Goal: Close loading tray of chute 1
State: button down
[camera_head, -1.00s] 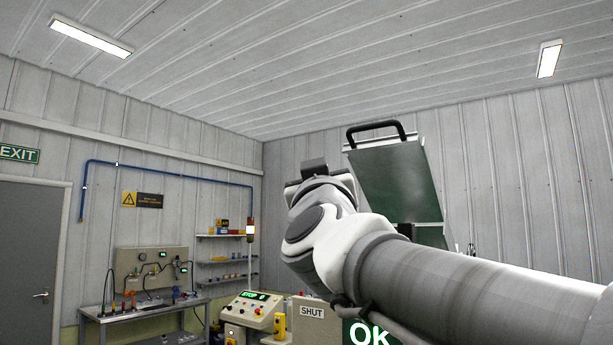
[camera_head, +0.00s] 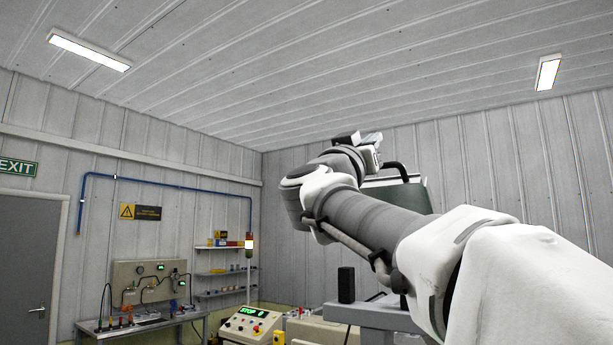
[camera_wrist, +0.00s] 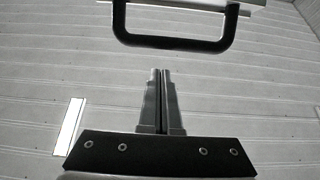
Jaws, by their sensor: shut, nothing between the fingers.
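A raised green panel (camera_head: 398,194) with a black handle (camera_head: 402,172), which looks like the loading tray, stands behind my arm in the head view. My arm hides much of it. In the wrist view the U-shaped black handle (camera_wrist: 172,44) hangs from a pale edge (camera_wrist: 200,4) at the top. My gripper (camera_wrist: 160,74) is shut and empty, its fingertips pointing up toward the handle's bar with a visible gap. In the head view the hand end is by the panel's upper left, but its fingers cannot be made out. No chute number is readable.
A control console (camera_head: 250,326) with a green "STOP" display stands low in the middle. A workbench (camera_head: 140,324), wall shelves (camera_head: 222,270) and a signal beacon (camera_head: 249,243) are farther left and back. Open air surrounds the hand above the panel.

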notch_tip(320, 180, down, 4)
jog(key=shift+w+d+r+b, duration=0.15)
jog(key=shift+r+b, duration=0.1)
jog(key=shift+b, duration=0.35)
jog(key=shift+f, duration=0.1)
